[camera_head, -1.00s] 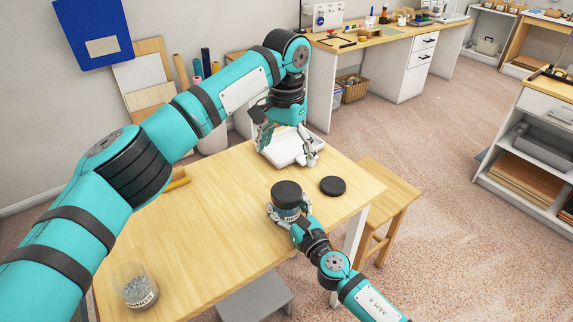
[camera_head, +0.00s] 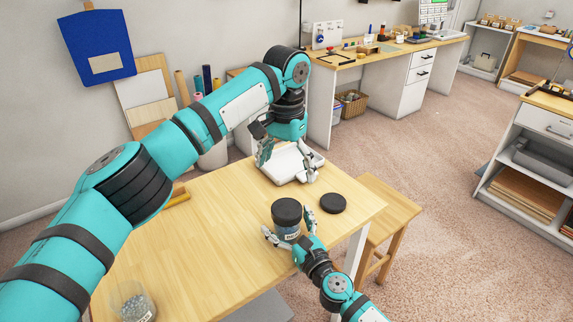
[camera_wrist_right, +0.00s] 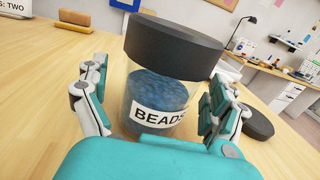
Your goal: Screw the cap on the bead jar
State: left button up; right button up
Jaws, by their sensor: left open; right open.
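The bead jar (camera_wrist_right: 158,103), clear with blue beads and a BEADS label, stands on the table near its right front. A wide black cap (camera_head: 287,211) sits on top of it; I cannot tell whether its thread is engaged. My right gripper (camera_head: 289,228) is open, its fingers on either side of the jar with gaps; they also show in the right wrist view (camera_wrist_right: 152,98). My left gripper (camera_head: 288,165) is open and empty, above the table's back edge near a white tray. A second black cap (camera_head: 333,203) lies flat beside the jar.
The white tray (camera_head: 284,170) lies at the table's back. An uncapped clear jar of grey pieces (camera_head: 133,301) stands at the front left. A wooden stool (camera_head: 376,205) stands right of the table (camera_head: 225,215). The middle of the tabletop is clear.

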jog(key=v, duration=1.1)
jog(key=shift+s+d+f, duration=0.1)
jog(key=shift+s, duration=0.05)
